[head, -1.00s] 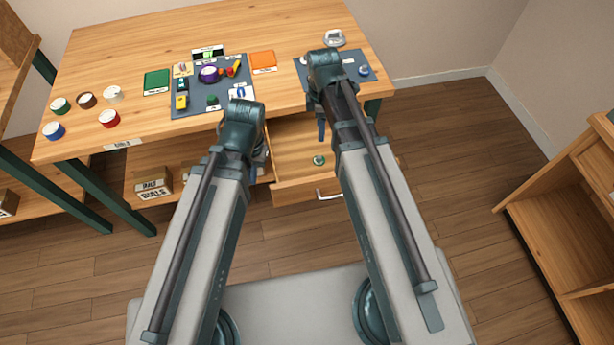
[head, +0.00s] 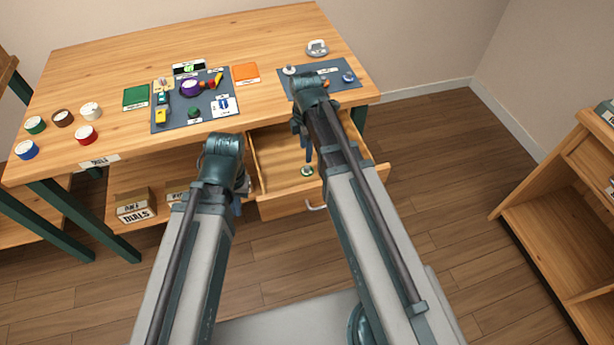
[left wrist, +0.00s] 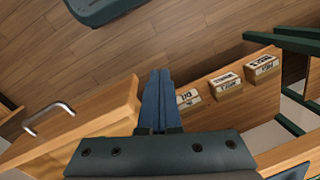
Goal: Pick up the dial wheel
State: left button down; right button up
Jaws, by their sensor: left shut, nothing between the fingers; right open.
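A small round dial-like part (head: 307,171), green and pale, lies in the open drawer (head: 275,185); I cannot tell for certain that it is the dial wheel. A small pale round part (head: 290,70) sits on the right grey mat (head: 325,82). My left gripper (head: 238,207) is mostly hidden behind its arm, at the drawer's left front. In the left wrist view its fingers (left wrist: 158,75) are shut and empty, beside the drawer front. My right gripper (head: 309,150) hangs over the drawer, above and behind the part there, partly hidden by its arm; it is open.
Several coloured round pots stand at the table's left, including a red one (head: 86,135). A left grey mat (head: 170,120) holds small parts. Labelled boxes (head: 136,206) stand on the lower shelf. The drawer handle (head: 316,207) juts forward. A wooden shelf unit (head: 560,215) stands at right.

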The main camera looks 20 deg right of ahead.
aim_at(307, 167)
pick_arm(q)
jog(key=shift+f+b, duration=0.85)
jog(key=shift+f, duration=0.55)
pick_arm(e)
jog(key=shift+f, duration=1.35)
notch_tip(307, 167, down, 5)
jog(key=b, duration=0.5)
jog(key=shift+s+d+f, duration=0.1)
jog(key=shift+d+f, duration=0.05)
pick_arm(q)
notch_tip(307, 167, down, 5)
jog(key=shift+f, duration=0.1)
pick_arm(e)
jog(key=shift+c, duration=0.2)
grip_shut()
